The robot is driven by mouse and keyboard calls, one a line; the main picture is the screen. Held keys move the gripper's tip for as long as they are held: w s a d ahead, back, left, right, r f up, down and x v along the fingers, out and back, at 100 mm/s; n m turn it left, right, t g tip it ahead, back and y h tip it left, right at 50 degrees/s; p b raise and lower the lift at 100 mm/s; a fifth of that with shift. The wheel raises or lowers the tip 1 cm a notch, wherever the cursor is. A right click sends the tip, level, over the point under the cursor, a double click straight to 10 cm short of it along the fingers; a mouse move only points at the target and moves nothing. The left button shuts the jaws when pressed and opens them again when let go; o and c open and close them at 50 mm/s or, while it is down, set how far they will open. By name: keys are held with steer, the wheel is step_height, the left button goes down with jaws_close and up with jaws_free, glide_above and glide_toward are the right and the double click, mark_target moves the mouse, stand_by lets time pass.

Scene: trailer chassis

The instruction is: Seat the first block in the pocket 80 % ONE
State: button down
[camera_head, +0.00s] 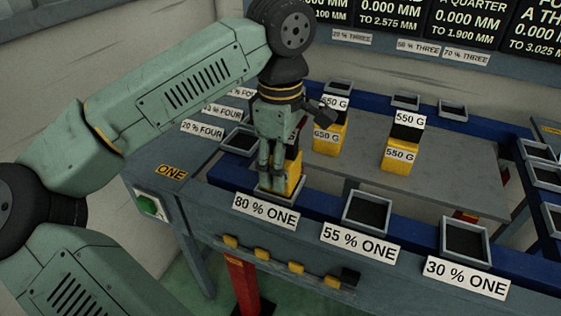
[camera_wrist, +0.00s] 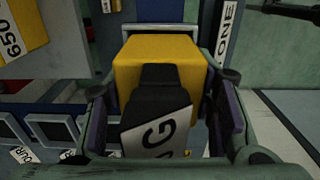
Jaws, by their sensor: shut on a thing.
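My gripper (camera_head: 270,180) points down over the front left pocket (camera_head: 264,192), labelled 80 % ONE. It is shut on a yellow block (camera_head: 294,176) with a dark top. In the wrist view the block (camera_wrist: 135,75) sits between the two fingers (camera_wrist: 162,110), with a white tag ending in G facing the camera. A grey rim of the pocket (camera_wrist: 150,28) shows past the block. The block's lower end is at the pocket; my gripper partly hides it in the head view, so I cannot tell how deep it sits.
Two yellow blocks tagged 650 G (camera_head: 326,138) and 550 G (camera_head: 399,153) stand on the grey plate. Empty pockets 55 % ONE (camera_head: 366,212) and 30 % ONE (camera_head: 465,240) lie to the right. Blue rails (camera_head: 320,205) frame the plate. Dark display boards hang behind.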

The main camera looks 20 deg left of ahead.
steer(key=shift+f+b, duration=0.45)
steer(key=shift+f, duration=0.1)
steer(key=c, duration=0.6)
jaws_free()
steer(key=shift+c, duration=0.2)
step_height(320, 180, up, 8)
steer(key=shift+f, duration=0.2)
